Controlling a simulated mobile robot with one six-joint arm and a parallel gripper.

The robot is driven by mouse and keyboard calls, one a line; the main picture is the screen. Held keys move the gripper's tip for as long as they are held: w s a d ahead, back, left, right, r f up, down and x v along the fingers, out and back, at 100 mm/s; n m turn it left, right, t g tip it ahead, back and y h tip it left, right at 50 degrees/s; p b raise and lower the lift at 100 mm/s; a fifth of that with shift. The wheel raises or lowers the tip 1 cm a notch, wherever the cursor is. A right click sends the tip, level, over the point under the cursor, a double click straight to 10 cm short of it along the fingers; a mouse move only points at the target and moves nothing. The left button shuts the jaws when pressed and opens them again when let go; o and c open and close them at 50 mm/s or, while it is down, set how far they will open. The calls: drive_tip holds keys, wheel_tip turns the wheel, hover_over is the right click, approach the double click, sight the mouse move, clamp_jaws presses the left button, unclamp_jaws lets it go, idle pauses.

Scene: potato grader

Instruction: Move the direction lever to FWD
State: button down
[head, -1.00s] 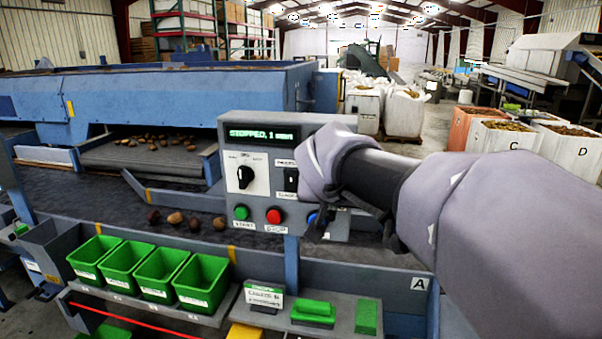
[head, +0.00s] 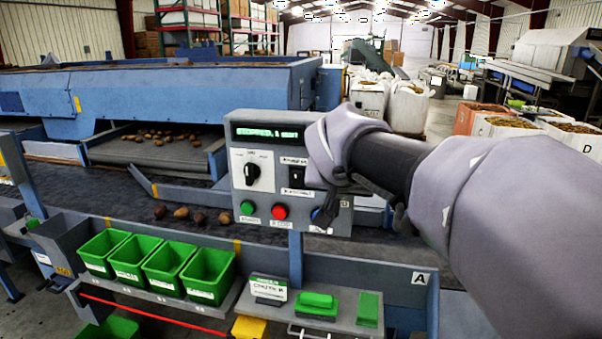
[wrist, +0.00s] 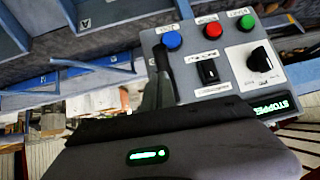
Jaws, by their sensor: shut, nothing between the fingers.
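A grey control box (head: 240,130) carries a black switch (head: 297,175) with labels above and below it, too small to read, and a black rotary knob (head: 253,175) on a white plate. I cannot read which is the direction lever or its FWD mark. The switch also shows in the wrist view (wrist: 208,71), as does the knob (wrist: 260,60). My gripper (wrist: 159,58) is shut and empty, its dark tip beside the blue button (wrist: 172,40) and to the left of the switch. In the head view my gripper's grey wrist covers the box's right part.
A green button (head: 247,208) and a red button (head: 279,212) sit below the switch and knob. The display (head: 268,133) is lit green. Green bins (head: 180,270) and a shelf of green items stand below. The blue grader (head: 170,95) is behind.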

drive_tip(key=s+f+v, duration=0.1)
drive_tip(key=v, duration=0.9)
drive_tip(key=shift+s+a+f+p, duration=0.15)
drive_tip(key=shift+s+a+p, duration=0.05)
drive_tip(key=shift+p, duration=0.25)
